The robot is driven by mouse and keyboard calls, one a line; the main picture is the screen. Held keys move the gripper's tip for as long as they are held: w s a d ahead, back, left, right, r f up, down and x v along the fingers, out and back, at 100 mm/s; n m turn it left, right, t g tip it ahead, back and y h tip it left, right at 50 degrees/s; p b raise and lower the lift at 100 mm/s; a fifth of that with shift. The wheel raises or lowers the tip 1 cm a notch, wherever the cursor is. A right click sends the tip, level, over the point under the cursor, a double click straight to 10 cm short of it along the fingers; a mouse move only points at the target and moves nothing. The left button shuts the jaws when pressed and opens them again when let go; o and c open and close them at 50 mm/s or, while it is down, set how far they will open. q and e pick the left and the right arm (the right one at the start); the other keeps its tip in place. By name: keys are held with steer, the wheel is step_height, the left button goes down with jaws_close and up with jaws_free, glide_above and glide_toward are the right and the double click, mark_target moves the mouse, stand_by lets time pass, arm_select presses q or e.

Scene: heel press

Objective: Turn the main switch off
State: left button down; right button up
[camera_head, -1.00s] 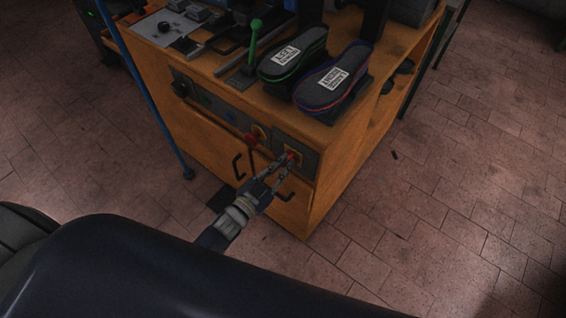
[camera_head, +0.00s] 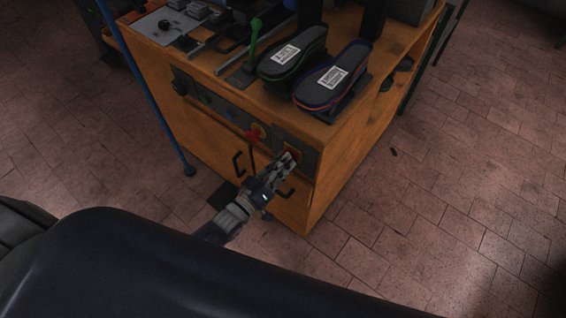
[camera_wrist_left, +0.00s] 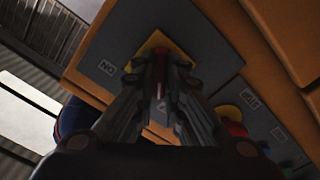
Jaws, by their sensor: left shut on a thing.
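The main switch has a red knob on a yellow plate (camera_head: 292,151), on a grey panel at the right end of the orange cabinet's front. My left gripper (camera_head: 289,161) is at the switch with its fingers shut on the knob, which they mostly hide. In the left wrist view the fingers (camera_wrist_left: 160,82) stand in front of the yellow plate (camera_wrist_left: 155,43), with a thin red strip of the knob (camera_wrist_left: 158,88) showing between them. An upside-down ON label (camera_wrist_left: 106,67) is beside the plate. My right gripper is not in view.
A second red knob on yellow (camera_head: 252,136) is just left of the switch. Dark door handles (camera_head: 238,165) stick out below. Two shoe forms (camera_head: 333,88) and a green lever (camera_head: 254,45) stand on the cabinet top. A blue post (camera_head: 150,90) stands at left.

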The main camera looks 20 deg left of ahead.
arm_select(q)
steer(key=shift+n, duration=0.7)
steer(key=c, duration=1.7)
jaws_free()
steer(key=shift+o, duration=0.2)
steer(key=shift+s, duration=0.1)
steer(key=v, duration=1.2)
